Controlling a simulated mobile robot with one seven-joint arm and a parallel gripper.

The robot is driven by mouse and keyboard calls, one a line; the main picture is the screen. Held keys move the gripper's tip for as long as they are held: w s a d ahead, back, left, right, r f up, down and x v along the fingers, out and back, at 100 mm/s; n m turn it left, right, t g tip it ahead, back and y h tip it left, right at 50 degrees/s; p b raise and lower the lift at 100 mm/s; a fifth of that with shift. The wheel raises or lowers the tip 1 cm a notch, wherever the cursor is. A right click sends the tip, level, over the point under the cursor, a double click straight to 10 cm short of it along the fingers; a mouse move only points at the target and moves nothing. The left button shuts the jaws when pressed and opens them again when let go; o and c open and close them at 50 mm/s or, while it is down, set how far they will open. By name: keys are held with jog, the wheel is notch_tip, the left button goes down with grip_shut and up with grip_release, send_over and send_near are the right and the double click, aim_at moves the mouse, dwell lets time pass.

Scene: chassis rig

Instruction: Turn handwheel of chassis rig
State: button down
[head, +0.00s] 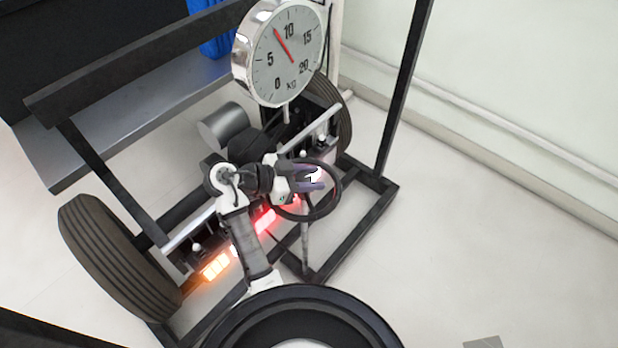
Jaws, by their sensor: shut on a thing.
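The handwheel (334,204) is a dark ring near the middle of the head view, on the right part of the chassis rig (352,234). My gripper (316,178) reaches in from the left, over the inner side of the wheel. Its purple-grey fingers are shut on the handwheel, apparently at its upper part near the hub. The exact contact is partly hidden by the fingers and wrist. My arm covers part of the rig's middle.
A round dial scale (280,55) stands behind the wheel. Tyres (115,255) flank the rig, with lit red and orange lamps (216,266) between them. A dark frame post (405,85) rises right of the wheel. The floor (480,240) at right is open.

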aim_at(304, 176)
jog(key=shift+d+r, duration=0.1)
jog(key=c, duration=0.9)
grip_release()
jog(key=shift+c, duration=0.2)
jog(key=v, duration=0.6)
jog(key=shift+r+p, duration=0.1)
jog(key=shift+p, duration=0.25)
jog(key=p+v, duration=0.5)
jog(key=shift+v, duration=1.35)
